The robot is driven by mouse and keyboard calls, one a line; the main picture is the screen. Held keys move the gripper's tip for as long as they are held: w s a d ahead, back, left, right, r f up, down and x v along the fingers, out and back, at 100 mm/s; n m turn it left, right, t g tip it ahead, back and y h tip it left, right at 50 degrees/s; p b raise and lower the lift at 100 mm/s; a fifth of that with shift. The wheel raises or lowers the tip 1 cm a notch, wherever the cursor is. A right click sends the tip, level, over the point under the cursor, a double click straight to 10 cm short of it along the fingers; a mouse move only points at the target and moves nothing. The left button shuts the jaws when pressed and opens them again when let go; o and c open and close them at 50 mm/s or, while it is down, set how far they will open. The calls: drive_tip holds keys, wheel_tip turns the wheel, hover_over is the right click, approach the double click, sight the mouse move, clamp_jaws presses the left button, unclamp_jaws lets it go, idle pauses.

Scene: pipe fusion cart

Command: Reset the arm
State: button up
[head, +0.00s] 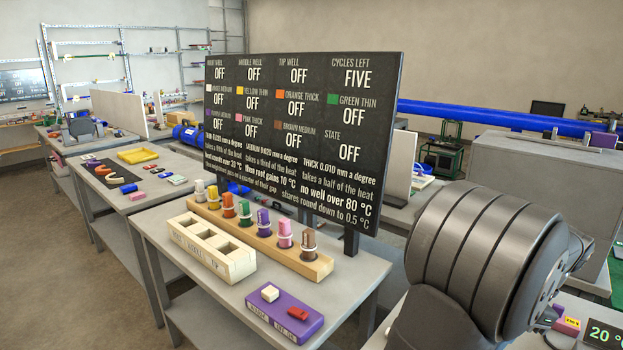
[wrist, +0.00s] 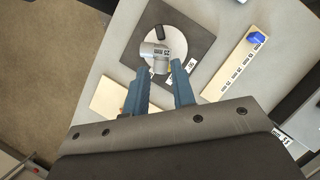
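My gripper (wrist: 160,67) shows in the wrist view with its two blue-grey fingers apart and nothing seen between them. Beyond the fingertips, a short grey metal cylinder (wrist: 154,55) marked "25 mm" is on a white disc (wrist: 187,38) on a dark square mat (wrist: 205,50). A dark piece (wrist: 160,32) lies beside the cylinder. I cannot tell whether the fingers touch the cylinder; they look short of it. In the head view my dark arm fills the lower right, and the gripper is hidden.
A black readout board (head: 310,125) stands behind a wooden three-well block (head: 212,240), a rack (head: 300,258) of coloured pegs and a purple button box (head: 285,317). In the wrist view, a pale labelled strip (wrist: 235,70) and a tan board (wrist: 108,97) flank the mat.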

drive_tip(key=x, duration=1.5)
drive_tip(key=shift+a, duration=0.1)
drive_tip(key=shift+r, duration=0.1)
drive_tip(key=v, duration=1.7)
drive_tip(key=x, duration=1.7)
drive_tip(key=shift+a+f, duration=0.1)
drive_tip(key=shift+f, duration=0.2)
drive_tip(key=shift+w+r+m, duration=0.15)
drive_tip(key=shift+m, duration=0.45)
